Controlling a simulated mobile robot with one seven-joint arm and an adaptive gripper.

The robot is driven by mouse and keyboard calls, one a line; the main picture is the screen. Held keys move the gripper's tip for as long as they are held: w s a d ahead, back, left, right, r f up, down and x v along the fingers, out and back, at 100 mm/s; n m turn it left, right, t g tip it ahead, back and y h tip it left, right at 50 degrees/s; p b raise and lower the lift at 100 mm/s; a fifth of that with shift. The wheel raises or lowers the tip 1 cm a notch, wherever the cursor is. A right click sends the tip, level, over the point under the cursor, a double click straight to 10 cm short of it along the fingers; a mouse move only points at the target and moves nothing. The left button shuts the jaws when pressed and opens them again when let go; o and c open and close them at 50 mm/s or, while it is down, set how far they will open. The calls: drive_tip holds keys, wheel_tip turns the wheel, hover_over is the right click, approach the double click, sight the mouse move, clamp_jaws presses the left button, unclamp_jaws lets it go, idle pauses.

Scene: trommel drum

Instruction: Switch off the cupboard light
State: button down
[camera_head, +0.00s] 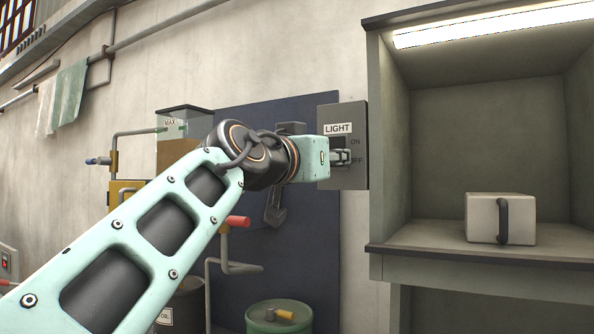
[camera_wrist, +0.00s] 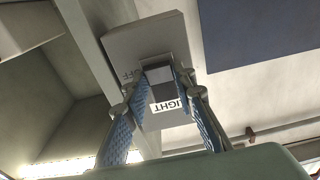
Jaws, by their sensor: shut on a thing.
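The grey light switch box (camera_head: 352,116) is on the wall left of the cupboard, with a white LIGHT label and ON above OFF. The box (camera_wrist: 135,40) looks upside down in the wrist view. My gripper (camera_head: 343,157) is at the box's front, beside the ON and OFF marks. In the wrist view its fingers are closed around the dark switch lever (camera_wrist: 161,84). The fingers hide part of the lever, and I cannot tell its exact position. The cupboard light (camera_head: 490,26) glows white under the cupboard's top.
The open cupboard (camera_head: 392,130) stands right of the box, its side wall close to my gripper. A pale block with a dark handle (camera_head: 487,218) sits on its shelf. A dark blue panel (camera_head: 262,112), pipes and a green drum (camera_head: 279,318) are left and below.

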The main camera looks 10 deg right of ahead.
idle(0.3)
drive_tip(key=c, duration=1.6)
unclamp_jaws()
drive_tip(key=v, duration=0.7)
drive_tip(key=shift+s, duration=0.25)
drive_tip(key=shift+a+f, duration=0.1)
drive_tip(key=shift+f, duration=0.05)
